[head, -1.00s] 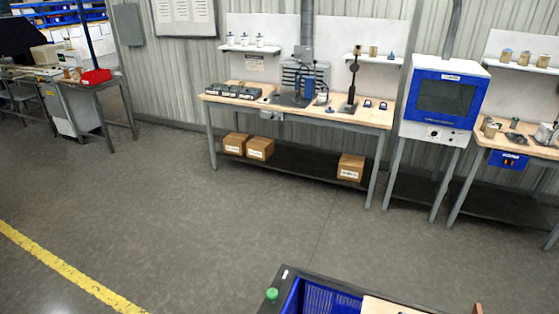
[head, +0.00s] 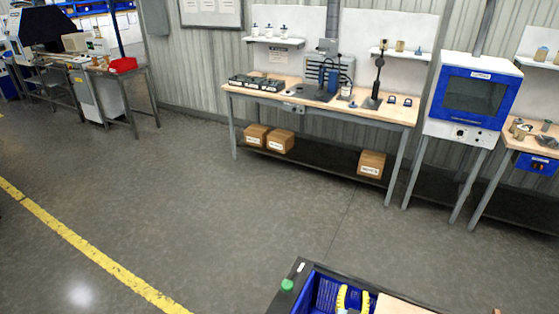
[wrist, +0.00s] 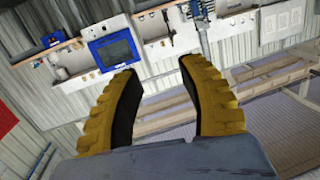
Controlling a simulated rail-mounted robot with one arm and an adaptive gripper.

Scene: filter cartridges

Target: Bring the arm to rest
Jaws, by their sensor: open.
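My gripper (wrist: 158,95) shows in the wrist view with its two yellow, ribbed fingers spread apart and nothing between them. Beyond the fingers are the blue-framed cabinet (wrist: 110,50), benches and the corrugated wall, all at a distance and tilted in the picture. In the head view a yellow part, seemingly one of my fingers (head: 341,298), shows low over a blue bin (head: 325,290) at the bottom edge. The rest of my arm is not clearly seen there.
A workbench (head: 330,104) with a press and trays stands along the wall, with cardboard boxes (head: 280,141) on its lower shelf. The blue-framed cabinet (head: 474,95) stands to its right. The grey floor with a yellow line (head: 90,250) is clear in front.

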